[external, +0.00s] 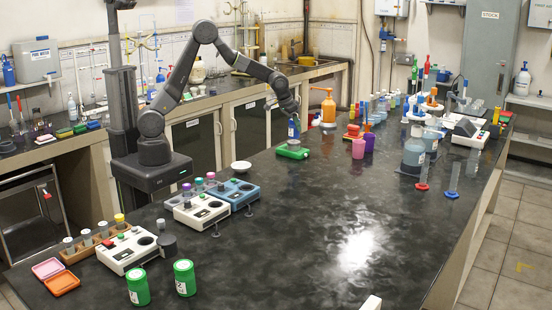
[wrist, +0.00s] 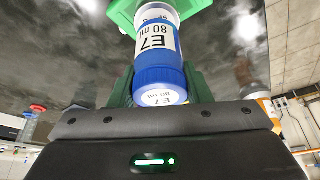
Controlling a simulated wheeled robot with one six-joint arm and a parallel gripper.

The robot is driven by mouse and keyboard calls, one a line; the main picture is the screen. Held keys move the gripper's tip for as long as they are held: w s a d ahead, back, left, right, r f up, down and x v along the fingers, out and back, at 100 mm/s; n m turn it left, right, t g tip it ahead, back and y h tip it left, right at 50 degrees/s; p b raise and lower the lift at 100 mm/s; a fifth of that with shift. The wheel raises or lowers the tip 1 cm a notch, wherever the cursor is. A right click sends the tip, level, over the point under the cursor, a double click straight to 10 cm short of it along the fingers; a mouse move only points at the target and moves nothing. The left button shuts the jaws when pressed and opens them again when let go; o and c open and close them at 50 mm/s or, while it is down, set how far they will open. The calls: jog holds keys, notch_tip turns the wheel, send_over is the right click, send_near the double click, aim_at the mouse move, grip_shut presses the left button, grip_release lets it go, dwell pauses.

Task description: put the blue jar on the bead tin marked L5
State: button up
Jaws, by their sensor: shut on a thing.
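The blue jar (external: 293,130) is upright over a green stand (external: 292,152) near the back of the dark bench. In the wrist view the jar (wrist: 158,60) has a blue lid end toward me and a white label reading E7, 80 ml. My gripper (external: 292,117) is shut on the jar from above, with a finger on each side. The jar's far end meets or overlaps the green stand (wrist: 125,15); I cannot tell if it touches. Two green tins with white labels, one at the front (external: 138,286) and one beside it (external: 184,278), stand at front left; their marks are too small to read.
A white dish (external: 241,167), a blue instrument (external: 234,193) and white instruments (external: 196,207) lie toward the left. The bench's middle is clear.

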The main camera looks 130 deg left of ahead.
jog(key=shift+f, duration=0.95)
jog(key=o, duration=1)
jog(key=b+v, duration=0.1)
jog(key=v, duration=1.1)
jog(key=shift+s+r+b, duration=0.1)
jog(key=shift+b, duration=0.2)
jog(key=shift+o, duration=0.5)
